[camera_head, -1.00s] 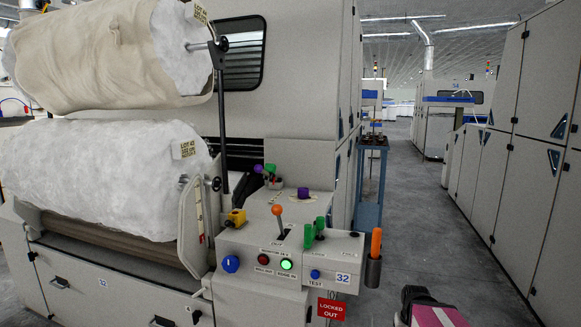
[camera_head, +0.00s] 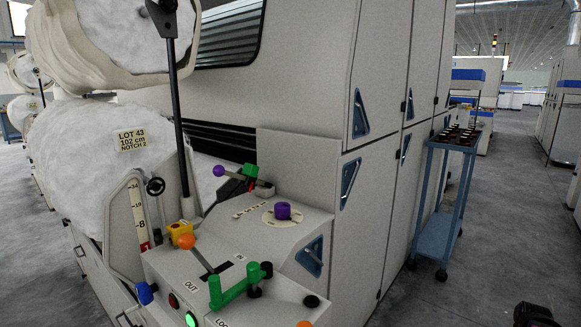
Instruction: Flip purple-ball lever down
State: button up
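The purple-ball lever (camera_head: 218,170) is on the far side of the machine's control console. Its ball sticks out to the left on a short rod, with a bracket and a green handle (camera_head: 250,170) close beside it on the right. The lever's pivot is too small to make out clearly. A separate purple knob (camera_head: 283,210) sits on a round dial nearer and to the right. A dark part at the bottom right edge is probably my gripper (camera_head: 536,316), cut off by the frame and well away from the lever. Its fingers cannot be made out.
The console (camera_head: 240,270) also carries an orange-ball lever (camera_head: 187,242), a large green handle (camera_head: 235,286), a yellow block (camera_head: 179,230) and a lit green button (camera_head: 191,319). A blue trolley (camera_head: 440,235) stands to the right. The grey floor between is clear.

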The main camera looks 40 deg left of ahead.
aim_at(219, 169)
jog(key=i+l+u, duration=0.85)
jog(key=l, duration=0.2)
jog(key=k+u, duration=0.1)
jog(key=u, duration=1.75)
jog(key=l+u, duration=0.35)
jog(key=l, duration=0.3)
jog(key=l+u, duration=0.3)
jog(key=l, duration=0.35)
jog(key=i+j+u, duration=0.1)
jog(key=i, duration=0.5)
jog(key=k+l, duration=0.1)
jog(key=l, duration=0.15)
jog(key=k+j, duration=0.15)
jog(key=z, duration=0.05)
